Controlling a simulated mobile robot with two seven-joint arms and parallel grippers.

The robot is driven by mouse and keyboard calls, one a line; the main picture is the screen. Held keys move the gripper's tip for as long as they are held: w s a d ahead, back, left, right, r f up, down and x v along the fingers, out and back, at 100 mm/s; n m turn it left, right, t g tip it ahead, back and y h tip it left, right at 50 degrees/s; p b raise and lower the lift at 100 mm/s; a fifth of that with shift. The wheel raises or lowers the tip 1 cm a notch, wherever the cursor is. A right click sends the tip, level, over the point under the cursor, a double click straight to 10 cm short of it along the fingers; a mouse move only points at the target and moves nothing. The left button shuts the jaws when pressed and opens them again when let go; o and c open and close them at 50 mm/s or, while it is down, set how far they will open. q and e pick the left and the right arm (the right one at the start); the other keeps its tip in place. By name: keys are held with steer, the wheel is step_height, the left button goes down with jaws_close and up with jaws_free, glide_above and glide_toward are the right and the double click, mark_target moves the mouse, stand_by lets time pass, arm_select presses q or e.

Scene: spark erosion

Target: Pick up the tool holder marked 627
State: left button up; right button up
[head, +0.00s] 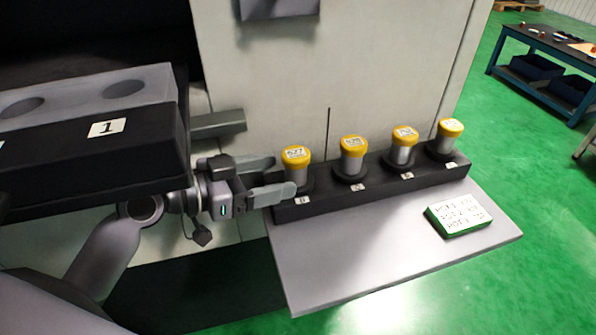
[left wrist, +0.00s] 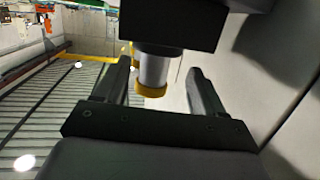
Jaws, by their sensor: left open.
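The tool holder marked 627 (head: 296,166) is a silver cylinder with a yellow cap. It stands upright at the left end of a black rack (head: 385,182), above a label that seems to read B. My left gripper (head: 284,175) is open and level with it, coming from the left, one finger on its far side and one on its near side. In the left wrist view the holder (left wrist: 153,72) appears inverted, between the tips of the open fingers (left wrist: 163,82). No grip on it shows. My right gripper is not in view.
Three similar yellow-capped holders (head: 354,156) stand to the right in the rack. A green-edged block with a written white top (head: 459,215) lies on the grey shelf (head: 370,255). A black box marked 1 (head: 106,128) is close above my left arm. A pale wall stands behind.

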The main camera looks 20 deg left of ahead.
mark_target(286, 174)
arm_select(q)
steer(key=shift+d+p+x, duration=0.25)
steer(key=shift+p+x, duration=0.1)
steer(key=shift+x, duration=2)
steer(key=shift+s+r, duration=0.2)
jaws_close()
